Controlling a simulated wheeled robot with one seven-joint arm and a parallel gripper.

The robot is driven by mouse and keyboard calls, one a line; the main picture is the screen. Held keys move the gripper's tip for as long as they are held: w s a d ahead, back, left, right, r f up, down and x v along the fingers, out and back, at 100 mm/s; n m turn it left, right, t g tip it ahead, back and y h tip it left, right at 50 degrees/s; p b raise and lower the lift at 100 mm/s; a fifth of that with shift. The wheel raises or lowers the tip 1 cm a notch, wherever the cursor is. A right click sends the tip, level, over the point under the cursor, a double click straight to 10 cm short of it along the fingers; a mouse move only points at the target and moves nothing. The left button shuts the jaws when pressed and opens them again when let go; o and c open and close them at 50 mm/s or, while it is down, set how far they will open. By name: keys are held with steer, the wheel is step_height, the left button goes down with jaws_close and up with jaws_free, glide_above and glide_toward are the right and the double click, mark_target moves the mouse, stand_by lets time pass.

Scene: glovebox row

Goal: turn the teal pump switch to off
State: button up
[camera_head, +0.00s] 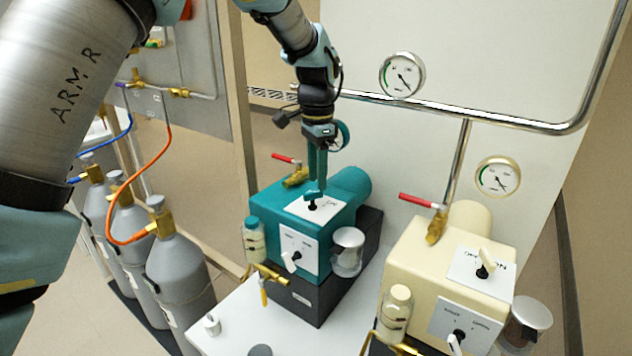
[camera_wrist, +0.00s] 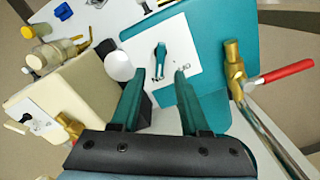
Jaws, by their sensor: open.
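The teal pump (camera_head: 320,228) stands on a dark base on the white bench. On its top is a white plate (camera_head: 327,207) with a small teal lever switch, which also shows in the wrist view (camera_wrist: 161,60). My gripper (camera_head: 317,186) points down just above this plate. In the wrist view my gripper (camera_wrist: 169,72) has its two teal fingers apart, with the switch beyond and between their tips, nearer the left one. I cannot tell whether a finger touches it. In the head view the fingertips partly hide the switch.
A cream pump (camera_head: 420,265) with its own switch plates stands to the right. A red-handled valve (camera_head: 296,176) rises behind the teal pump. A glass jar (camera_head: 347,252) and a bottle (camera_head: 254,240) flank its front. Grey gas cylinders (camera_head: 180,265) stand at left.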

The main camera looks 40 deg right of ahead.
mark_target(317, 191)
steer(key=shift+f+p, duration=0.3)
steer(key=shift+f, duration=1.25)
jaws_close()
